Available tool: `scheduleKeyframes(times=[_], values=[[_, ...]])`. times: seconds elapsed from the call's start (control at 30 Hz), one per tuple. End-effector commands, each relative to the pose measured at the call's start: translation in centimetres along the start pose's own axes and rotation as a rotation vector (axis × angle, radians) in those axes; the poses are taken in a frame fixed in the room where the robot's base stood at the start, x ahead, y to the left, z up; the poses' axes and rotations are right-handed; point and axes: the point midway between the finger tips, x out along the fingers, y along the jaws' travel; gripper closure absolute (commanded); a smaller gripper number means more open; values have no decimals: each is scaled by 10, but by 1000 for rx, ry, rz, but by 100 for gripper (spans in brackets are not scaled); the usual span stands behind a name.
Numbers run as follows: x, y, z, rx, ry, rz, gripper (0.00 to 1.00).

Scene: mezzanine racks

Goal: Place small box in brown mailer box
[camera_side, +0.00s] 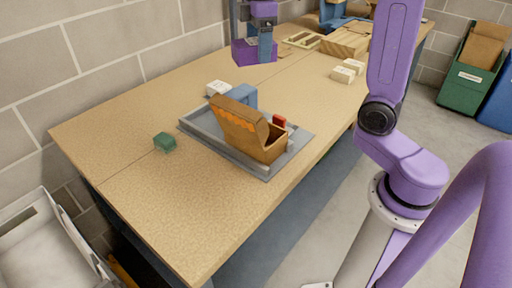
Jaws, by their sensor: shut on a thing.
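The brown mailer box (262,141) stands in a shallow grey tray on the workbench, with its lid tilted up and back toward the left. The lid and walls hide most of its inside. One finger covers part of that box's near side.
In the grey tray (192,130) are a blue item (243,95) and a red item (279,121). A white box (217,88) stands behind it, a green block (165,142) to its left. White boxes (347,71) and a wooden crate (345,42) are farther back.

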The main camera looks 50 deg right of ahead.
Motion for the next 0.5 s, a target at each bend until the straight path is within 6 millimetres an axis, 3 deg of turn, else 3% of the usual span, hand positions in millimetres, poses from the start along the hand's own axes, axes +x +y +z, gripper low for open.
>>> scheduleKeyframes(times=[0.2,0.5], values=[[14,-61,26,-240,2,2,65],[41,-114,61,-486,1,1,65]])
